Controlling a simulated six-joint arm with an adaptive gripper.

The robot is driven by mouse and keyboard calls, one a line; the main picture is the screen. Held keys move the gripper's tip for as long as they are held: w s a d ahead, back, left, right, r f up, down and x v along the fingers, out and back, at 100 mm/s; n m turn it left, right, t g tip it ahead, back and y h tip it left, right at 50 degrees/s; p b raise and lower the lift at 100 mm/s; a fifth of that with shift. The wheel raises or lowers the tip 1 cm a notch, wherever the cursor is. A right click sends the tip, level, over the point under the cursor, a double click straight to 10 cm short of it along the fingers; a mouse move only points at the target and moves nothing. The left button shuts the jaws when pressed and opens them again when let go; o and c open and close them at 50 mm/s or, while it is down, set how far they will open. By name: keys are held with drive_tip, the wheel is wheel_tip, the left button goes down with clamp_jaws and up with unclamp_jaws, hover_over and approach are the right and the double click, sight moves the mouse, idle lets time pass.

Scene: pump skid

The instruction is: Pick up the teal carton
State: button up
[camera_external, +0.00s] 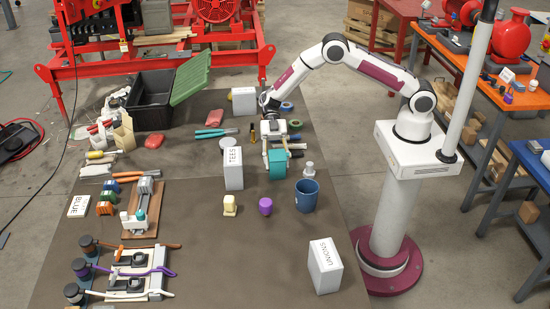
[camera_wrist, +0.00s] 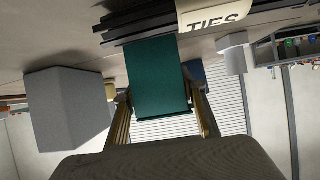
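The teal carton (camera_external: 278,165) stands at the right side of the dark mat in the external view, directly at my gripper (camera_external: 276,148). In the wrist view the teal carton (camera_wrist: 158,78) fills the middle, between the two fingers of my gripper (camera_wrist: 162,105). One finger lies along each side of the carton, very close to it. I cannot tell whether the fingers press on it or leave small gaps. The carton's underside and its contact with the mat are hidden.
A white TEES box (camera_external: 233,169) stands left of the carton, a blue cup (camera_external: 307,195) front right. A purple piece (camera_external: 265,206) and cream piece (camera_external: 230,205) lie in front. A TIES label (camera_wrist: 215,20) and black strips show beyond the carton. Bare mat lies front centre.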

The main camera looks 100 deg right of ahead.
drive_tip(key=shift+r, duration=0.1)
drive_tip(key=shift+r, duration=4.95)
